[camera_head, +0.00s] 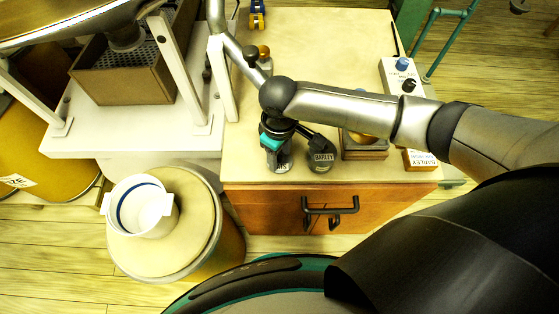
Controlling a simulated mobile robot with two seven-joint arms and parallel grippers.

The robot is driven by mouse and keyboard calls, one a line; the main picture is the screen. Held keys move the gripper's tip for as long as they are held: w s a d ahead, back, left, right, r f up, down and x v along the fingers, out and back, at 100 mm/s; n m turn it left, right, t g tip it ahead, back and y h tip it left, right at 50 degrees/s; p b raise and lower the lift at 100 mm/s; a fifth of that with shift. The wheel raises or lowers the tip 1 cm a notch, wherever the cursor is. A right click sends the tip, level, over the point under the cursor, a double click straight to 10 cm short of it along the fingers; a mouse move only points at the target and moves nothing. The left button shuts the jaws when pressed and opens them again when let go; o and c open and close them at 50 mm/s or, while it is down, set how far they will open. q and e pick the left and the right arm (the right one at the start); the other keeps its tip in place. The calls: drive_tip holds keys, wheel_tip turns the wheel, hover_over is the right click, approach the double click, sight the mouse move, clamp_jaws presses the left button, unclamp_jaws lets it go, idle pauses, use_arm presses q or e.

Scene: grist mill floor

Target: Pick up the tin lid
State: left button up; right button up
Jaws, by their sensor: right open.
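I cannot make out the tin lid for certain. A round brassy surface (364,138) shows partly below my right forearm, on a square wooden block, and the arm hides the rest of it. My right arm reaches in from the right over the worktop. Its gripper (277,150) points down near the worktop's front edge, with dark and teal parts, open. A dark labelled container (320,155) stands close beside it on the right. Whether they touch is unclear. My left gripper is not in view.
A white pot (145,208) sits on a round barrel lid (192,235) at left. Drawer handles (330,208) project in front.

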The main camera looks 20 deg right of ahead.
clamp_jaws()
idle(0.4)
